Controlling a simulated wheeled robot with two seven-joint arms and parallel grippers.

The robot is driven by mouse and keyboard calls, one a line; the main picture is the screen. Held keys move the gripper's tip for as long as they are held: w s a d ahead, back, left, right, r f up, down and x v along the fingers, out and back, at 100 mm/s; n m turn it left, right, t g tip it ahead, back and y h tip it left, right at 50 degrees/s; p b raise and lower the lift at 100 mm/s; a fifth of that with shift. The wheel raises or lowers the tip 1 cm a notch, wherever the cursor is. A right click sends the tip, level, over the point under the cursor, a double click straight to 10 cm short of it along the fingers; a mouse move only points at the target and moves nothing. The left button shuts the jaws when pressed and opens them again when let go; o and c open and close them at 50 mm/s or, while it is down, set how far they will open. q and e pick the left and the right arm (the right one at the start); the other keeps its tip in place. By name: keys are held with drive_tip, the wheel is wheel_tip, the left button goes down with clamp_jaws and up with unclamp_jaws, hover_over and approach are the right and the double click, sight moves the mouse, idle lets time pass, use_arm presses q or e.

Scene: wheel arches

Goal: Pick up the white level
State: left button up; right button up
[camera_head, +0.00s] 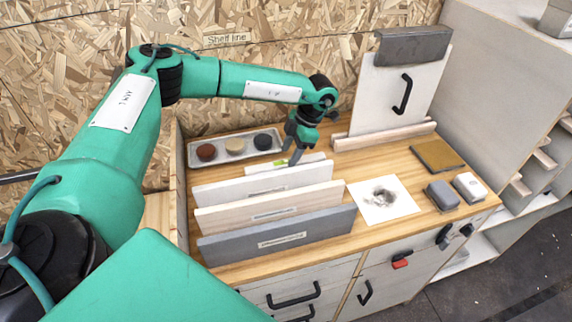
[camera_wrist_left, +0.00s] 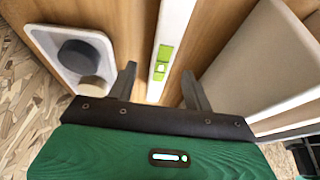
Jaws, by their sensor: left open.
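The white level (camera_head: 260,168), with green parts, stands behind the rearmost board on the wooden bench top, and the boards hide part of it. In the left wrist view the white level (camera_wrist_left: 174,28) runs between my fingers, with its green vial section close to the fingertips. My left gripper (camera_head: 295,154) is open and points down at the level. In the left wrist view my left gripper (camera_wrist_left: 160,76) has one finger on each side of the level, with gaps between. I cannot tell how far the fingertips reach down beside it. My right gripper is not in view.
A white board (camera_head: 225,191), a pale wood board (camera_head: 225,217) and a grey board (camera_head: 240,245) stand upright in front of the level. A metal tray (camera_head: 193,160) with three round pucks lies behind. A panel with a black handle (camera_head: 375,95) stands behind right.

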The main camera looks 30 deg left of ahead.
sight(286, 162)
use_arm(q)
drive_tip(key=p+x, duration=0.1)
drive_tip(key=x, duration=0.3)
drive_tip(key=shift+f, duration=0.15)
drive_tip(key=shift+d, duration=0.1)
clamp_jaws()
